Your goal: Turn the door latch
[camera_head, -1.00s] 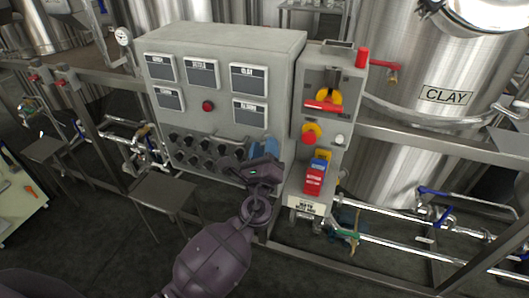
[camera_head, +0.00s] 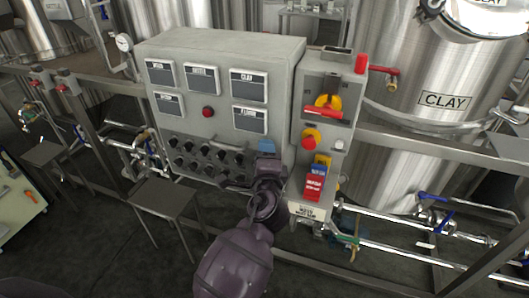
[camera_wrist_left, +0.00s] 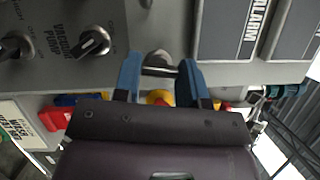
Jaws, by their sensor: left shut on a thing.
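The door latch (camera_wrist_left: 160,66) is a small metal piece at the edge of the grey control cabinet (camera_head: 222,47). In the left wrist view it sits between the two blue fingers of my left gripper (camera_wrist_left: 160,74), which is shut on it. In the head view my left gripper (camera_head: 266,147) is at the cabinet's lower right edge, and it hides the latch. The turn angle of the latch is hard to read. My right gripper is not in view.
Several black knobs (camera_head: 205,150) sit left of my gripper. The side box with a red-and-yellow switch (camera_head: 323,107), a yellow-red button (camera_head: 311,137) and red tags (camera_head: 314,187) stands close on the right. A steel tank (camera_head: 430,60) and pipes are farther right.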

